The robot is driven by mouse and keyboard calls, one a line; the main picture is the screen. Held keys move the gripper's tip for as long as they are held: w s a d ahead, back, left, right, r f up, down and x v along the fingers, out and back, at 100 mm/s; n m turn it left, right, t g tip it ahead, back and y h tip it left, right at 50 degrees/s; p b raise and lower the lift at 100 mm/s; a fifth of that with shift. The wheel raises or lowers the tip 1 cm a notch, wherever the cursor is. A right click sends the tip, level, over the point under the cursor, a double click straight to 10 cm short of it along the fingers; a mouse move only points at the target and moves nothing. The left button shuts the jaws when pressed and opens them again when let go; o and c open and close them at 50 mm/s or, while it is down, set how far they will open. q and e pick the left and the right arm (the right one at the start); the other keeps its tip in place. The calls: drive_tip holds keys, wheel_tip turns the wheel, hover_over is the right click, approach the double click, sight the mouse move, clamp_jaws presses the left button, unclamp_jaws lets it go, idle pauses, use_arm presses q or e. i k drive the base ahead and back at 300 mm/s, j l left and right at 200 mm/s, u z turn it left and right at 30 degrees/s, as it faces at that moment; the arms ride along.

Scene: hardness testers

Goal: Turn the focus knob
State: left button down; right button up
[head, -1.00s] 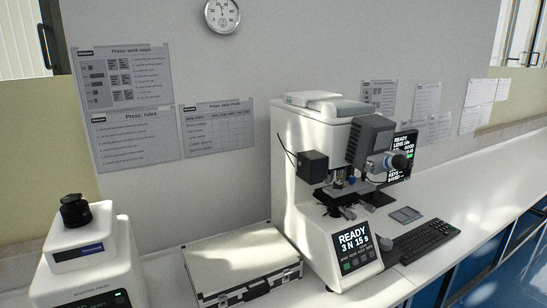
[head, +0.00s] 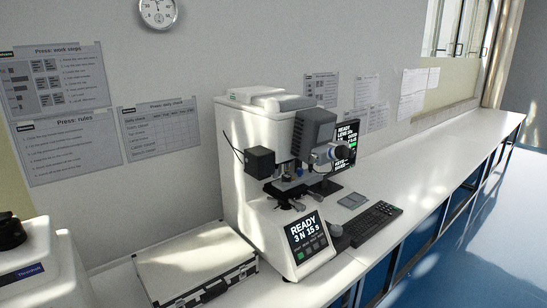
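The white hardness tester (head: 240,165) stands on the bench near the middle of the head view. Its front screen (head: 305,238) reads "READY 3 N 15 s". A dark stage (head: 287,187) sits under the objectives, with a small knob-like part (head: 297,205) below it. I cannot tell for sure which of these is the focus knob. An eyepiece-like cylinder (head: 325,152) points right from the head. Neither of my grippers is in view.
A silver case (head: 190,260) lies left of the tester. Another white machine (head: 40,265) stands at far left. A monitor (head: 345,145), a small grey pad (head: 353,200) and a keyboard (head: 372,222) are at the right. The bench (head: 455,150) is clear farther right.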

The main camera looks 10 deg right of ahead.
sight(336, 230)
drive_tip(key=i+l, duration=0.2)
drive_tip(key=l, duration=0.15)
drive_tip(key=i+l, duration=0.2)
drive_tip(key=l, duration=0.2)
drive_tip(key=i+l, duration=0.2)
drive_tip(key=l, duration=0.15)
drive_tip(key=i+l, duration=0.2)
drive_tip(key=l, duration=0.2)
drive_tip(key=i+l, duration=0.15)
drive_tip(key=l, duration=0.2)
drive_tip(key=z, duration=0.05)
